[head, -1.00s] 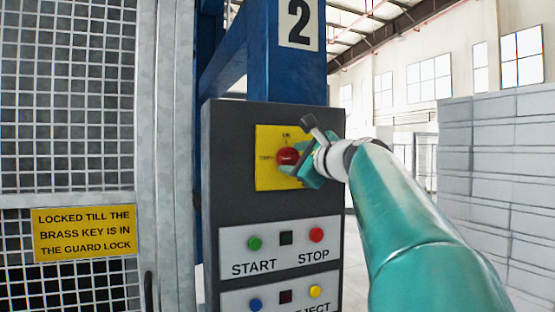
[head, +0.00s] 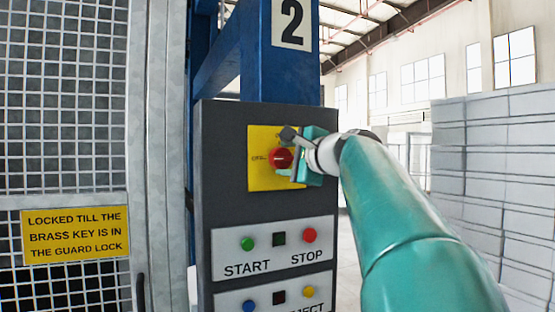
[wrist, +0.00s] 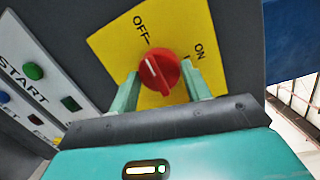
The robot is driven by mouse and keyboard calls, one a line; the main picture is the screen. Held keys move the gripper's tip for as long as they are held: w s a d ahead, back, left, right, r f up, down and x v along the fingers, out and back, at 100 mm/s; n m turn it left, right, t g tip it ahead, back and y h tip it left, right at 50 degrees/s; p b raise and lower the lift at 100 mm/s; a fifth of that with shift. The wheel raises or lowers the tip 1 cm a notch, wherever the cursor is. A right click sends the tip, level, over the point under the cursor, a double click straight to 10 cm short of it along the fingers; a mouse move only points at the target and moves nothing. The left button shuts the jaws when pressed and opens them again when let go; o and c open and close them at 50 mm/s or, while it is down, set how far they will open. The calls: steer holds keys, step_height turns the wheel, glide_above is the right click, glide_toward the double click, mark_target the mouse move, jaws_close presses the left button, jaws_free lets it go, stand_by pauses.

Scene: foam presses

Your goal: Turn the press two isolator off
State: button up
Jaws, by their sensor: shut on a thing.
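The press two isolator is a red round knob (head: 280,158) on a yellow plate (head: 259,180), on the dark panel under the blue post marked 2. In the wrist view the knob (wrist: 158,70) sits between the two pale green fingers of my gripper (wrist: 161,88), which is shut on it. A white line on the knob points up and left, roughly towards the OFF mark (wrist: 140,24). The ON mark (wrist: 198,51) is to the right of the knob. In the head view my gripper (head: 290,161) partly covers the plate's right side.
Below the isolator are a green START button (head: 247,244) and a red STOP button (head: 310,236), with blue and yellow buttons lower down. A mesh guard (head: 65,100) with a yellow sign (head: 76,234) stands left. Pale stacked blocks (head: 500,180) stand right.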

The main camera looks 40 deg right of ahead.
steer(key=n, duration=0.6)
steer(key=shift+a+g+h, duration=0.1)
steer(key=shift+g+h, duration=0.3)
steer(key=n+h, duration=0.1)
steer(key=n, duration=0.4)
steer(key=shift+w+a+r, duration=0.1)
steer(key=shift+c, duration=0.2)
steer(key=shift+n, duration=0.3)
steer(key=o, duration=1)
steer(key=v, duration=1.4)
steer(key=shift+w+a+r, duration=0.1)
steer(key=shift+a+r, duration=0.05)
steer(key=shift+r, duration=0.05)
